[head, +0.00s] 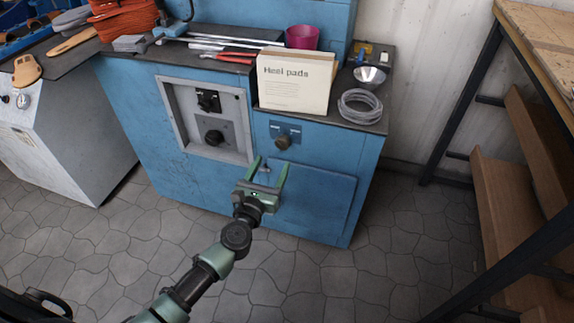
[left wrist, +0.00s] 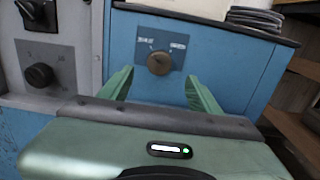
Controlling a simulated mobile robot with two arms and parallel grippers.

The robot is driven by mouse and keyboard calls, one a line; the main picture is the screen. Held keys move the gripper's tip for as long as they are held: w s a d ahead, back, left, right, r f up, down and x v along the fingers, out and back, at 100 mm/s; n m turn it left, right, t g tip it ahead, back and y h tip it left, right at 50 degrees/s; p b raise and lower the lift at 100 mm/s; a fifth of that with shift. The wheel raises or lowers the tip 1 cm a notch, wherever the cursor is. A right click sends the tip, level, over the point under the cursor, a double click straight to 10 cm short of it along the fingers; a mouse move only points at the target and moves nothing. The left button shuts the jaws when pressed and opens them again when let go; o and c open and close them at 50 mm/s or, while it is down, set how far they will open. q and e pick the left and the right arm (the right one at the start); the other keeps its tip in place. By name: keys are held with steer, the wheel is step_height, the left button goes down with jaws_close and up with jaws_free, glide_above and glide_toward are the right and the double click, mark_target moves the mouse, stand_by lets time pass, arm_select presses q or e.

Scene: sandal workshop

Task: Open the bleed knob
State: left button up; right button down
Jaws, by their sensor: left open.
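The likely bleed knob (head: 283,142) is a small brownish round knob on a dark blue plate on the blue cabinet's front, below the box. In the left wrist view the knob (left wrist: 159,63) sits between and beyond my fingertips, with white lettering above it too blurred to read. My left gripper (head: 270,162) is open and empty, its green fingers pointing at the cabinet just below the knob. In the left wrist view the fingers (left wrist: 159,74) stand on either side of the knob, apart from it. My right gripper is not in view.
A larger black knob (head: 213,137) and a black switch (head: 208,100) sit in a grey-framed panel to the left. On the cabinet top stand a "Heel pads" box (head: 295,90), a pink cup (head: 302,37) and coiled tubing (head: 360,106). A wooden bench stands right.

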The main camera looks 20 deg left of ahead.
mark_target(281, 145)
arm_select(q)
steer(key=w, duration=0.6)
steer(key=shift+w+f+b, duration=0.1)
steer(key=shift+w+b, duration=0.15)
steer(key=shift+b, duration=0.1)
steer(key=shift+w, duration=0.55)
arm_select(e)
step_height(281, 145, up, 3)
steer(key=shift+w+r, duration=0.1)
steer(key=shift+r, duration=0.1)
arm_select(q)
steer(key=shift+d, duration=0.1)
steer(key=c, duration=1.4)
